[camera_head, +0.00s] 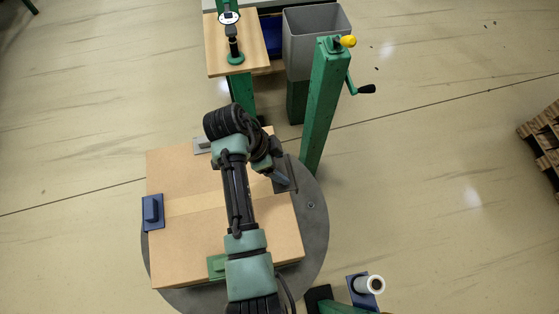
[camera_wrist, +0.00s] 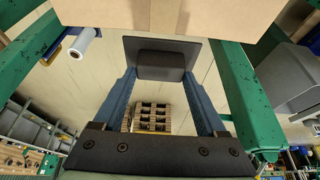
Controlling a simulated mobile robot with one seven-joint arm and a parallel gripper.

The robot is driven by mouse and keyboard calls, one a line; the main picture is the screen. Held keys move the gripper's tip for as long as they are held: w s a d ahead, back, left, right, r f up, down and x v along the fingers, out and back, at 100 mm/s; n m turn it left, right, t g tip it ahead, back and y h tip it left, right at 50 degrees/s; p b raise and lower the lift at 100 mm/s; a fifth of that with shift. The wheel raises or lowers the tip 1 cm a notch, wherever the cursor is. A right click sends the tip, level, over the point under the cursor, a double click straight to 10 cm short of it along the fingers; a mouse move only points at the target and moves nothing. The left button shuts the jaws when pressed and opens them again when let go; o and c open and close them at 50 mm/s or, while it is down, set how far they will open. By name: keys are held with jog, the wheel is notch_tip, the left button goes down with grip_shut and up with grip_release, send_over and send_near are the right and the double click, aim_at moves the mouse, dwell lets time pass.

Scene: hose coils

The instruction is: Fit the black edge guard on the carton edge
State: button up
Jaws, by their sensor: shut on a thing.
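The brown carton (camera_head: 185,245) lies flat on a dark round turntable (camera_head: 316,222). My gripper (camera_head: 279,178) is at the carton's right edge. In the wrist view its two blue fingers are shut on the grip block of the black edge guard (camera_wrist: 160,62), one finger on each side. The guard's dark plate also shows in the head view (camera_head: 291,172), at the carton's right edge near the tape strip's end. In the wrist view the carton (camera_wrist: 100,12) is directly beyond the guard's plate. I cannot tell whether they touch.
A blue guard (camera_head: 152,212) sits on the carton's left edge, a green one (camera_head: 216,266) on the near edge, a grey one (camera_head: 202,146) on the far edge. A green post (camera_head: 325,105) with a crank stands close at the right. A white roll (camera_head: 370,285) is at the lower right.

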jog(key=shift+f+b, duration=3.1)
jog(key=shift+f, duration=0.8)
jog(key=shift+f+b, duration=0.3)
jog(key=shift+f, duration=0.3)
jog(key=o, duration=1.3)
jog(key=shift+o, duration=0.2)
jog(key=shift+a+r, duration=0.1)
jog(key=p+v, duration=0.6)
jog(key=v, duration=0.2)
jog(key=shift+p, duration=0.35)
